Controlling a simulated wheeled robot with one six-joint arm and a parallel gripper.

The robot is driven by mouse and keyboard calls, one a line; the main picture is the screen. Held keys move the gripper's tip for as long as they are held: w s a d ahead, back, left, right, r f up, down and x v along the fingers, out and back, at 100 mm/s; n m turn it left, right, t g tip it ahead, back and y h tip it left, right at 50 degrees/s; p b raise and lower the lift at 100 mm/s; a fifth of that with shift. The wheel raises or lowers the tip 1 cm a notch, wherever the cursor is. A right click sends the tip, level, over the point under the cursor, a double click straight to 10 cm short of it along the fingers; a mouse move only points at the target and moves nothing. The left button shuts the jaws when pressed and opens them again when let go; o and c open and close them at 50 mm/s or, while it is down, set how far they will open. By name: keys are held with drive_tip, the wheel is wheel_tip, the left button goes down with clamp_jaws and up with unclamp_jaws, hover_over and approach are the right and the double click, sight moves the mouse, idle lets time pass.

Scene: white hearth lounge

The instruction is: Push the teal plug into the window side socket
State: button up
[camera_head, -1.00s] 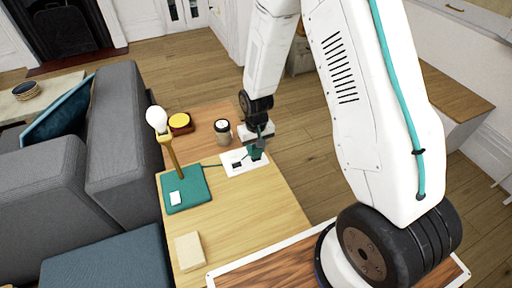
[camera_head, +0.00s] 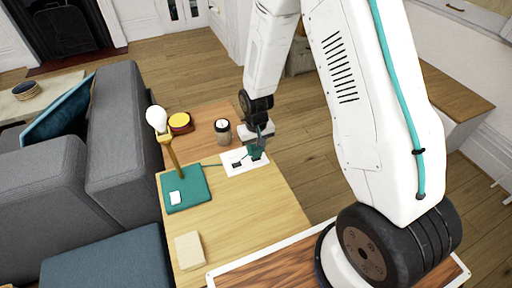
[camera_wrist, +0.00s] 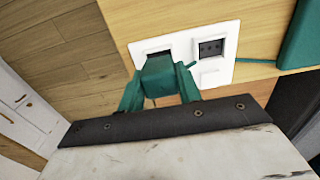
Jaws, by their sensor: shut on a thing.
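The teal plug (camera_wrist: 158,76) is held between the teal fingers of my gripper (camera_wrist: 160,88), which are shut on it. In the wrist view the plug is in front of the left opening of the white socket plate (camera_wrist: 228,40), covering much of it. I cannot tell whether its tip touches or enters that opening. The other socket (camera_wrist: 210,48) is uncovered and shows dark holes. In the head view my gripper (camera_head: 257,148) and the plug (camera_head: 257,154) are over the right part of the plate (camera_head: 234,168). The pins are hidden.
A teal-based lamp (camera_head: 185,187) stands left of the plate, its cable running toward the plate. A dark jar (camera_head: 222,131), a yellow-topped pot (camera_head: 180,122) and a beige block (camera_head: 189,250) are on the table (camera_head: 245,215). The table's near middle is clear.

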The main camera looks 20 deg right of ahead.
drive_tip(key=shift+f, duration=1.05)
drive_tip(key=o, duration=1.1)
drive_tip(key=shift+o, duration=0.2)
drive_tip(key=shift+r, duration=0.1)
wheel_tip(320, 180, up, 8)
drive_tip(key=shift+f, duration=0.2)
